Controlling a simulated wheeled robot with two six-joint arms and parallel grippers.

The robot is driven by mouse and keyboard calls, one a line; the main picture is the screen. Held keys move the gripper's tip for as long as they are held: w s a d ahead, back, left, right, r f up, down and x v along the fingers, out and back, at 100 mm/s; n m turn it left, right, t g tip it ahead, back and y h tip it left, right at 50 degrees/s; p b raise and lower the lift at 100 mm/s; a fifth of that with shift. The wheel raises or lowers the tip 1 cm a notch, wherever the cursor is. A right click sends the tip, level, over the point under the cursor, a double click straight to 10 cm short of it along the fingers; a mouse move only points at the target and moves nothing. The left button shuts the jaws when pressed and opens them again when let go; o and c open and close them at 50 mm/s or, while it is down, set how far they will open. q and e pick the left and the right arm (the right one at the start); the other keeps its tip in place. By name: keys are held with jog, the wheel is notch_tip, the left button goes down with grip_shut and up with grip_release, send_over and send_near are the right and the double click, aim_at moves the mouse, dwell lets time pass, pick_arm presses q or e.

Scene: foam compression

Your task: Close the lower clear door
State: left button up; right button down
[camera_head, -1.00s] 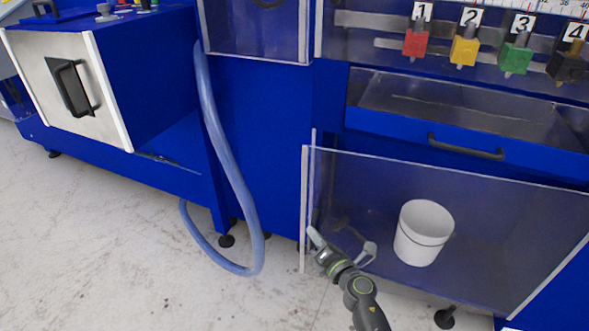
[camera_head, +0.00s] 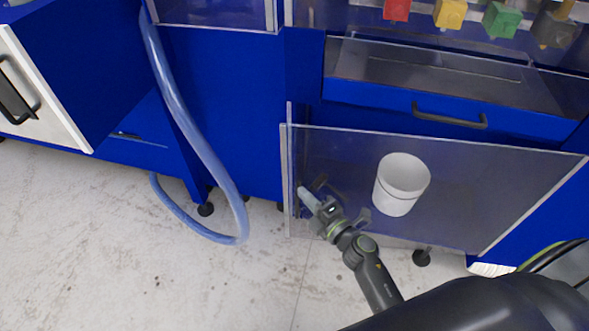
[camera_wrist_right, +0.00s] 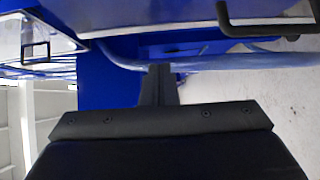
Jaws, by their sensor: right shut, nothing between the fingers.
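The lower clear door (camera_head: 330,150) is a transparent panel below the drawer in the head view. Its left edge is a pale upright strip, and its right edge slants down to the lower left. How far the door stands from the cabinet is hard to tell. My right gripper (camera_head: 308,198) is at the lower left part of the door, close to its left edge. Whether it touches the panel cannot be told. In the right wrist view its dark fingers (camera_wrist_right: 157,85) are together with nothing between them. My left gripper is not in view.
A white bucket (camera_head: 400,185) shows through the door. A drawer with a black handle (camera_head: 450,117) is above it. A blue hose (camera_head: 190,125) loops down to the floor at left. The pale floor (camera_head: 200,280) in front is clear.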

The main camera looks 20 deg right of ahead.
aim_at(287, 163)
jog(key=w+b, duration=0.1)
jog(key=w, duration=0.7)
jog(key=shift+w+d, duration=0.15)
jog(key=shift+w, duration=0.2)
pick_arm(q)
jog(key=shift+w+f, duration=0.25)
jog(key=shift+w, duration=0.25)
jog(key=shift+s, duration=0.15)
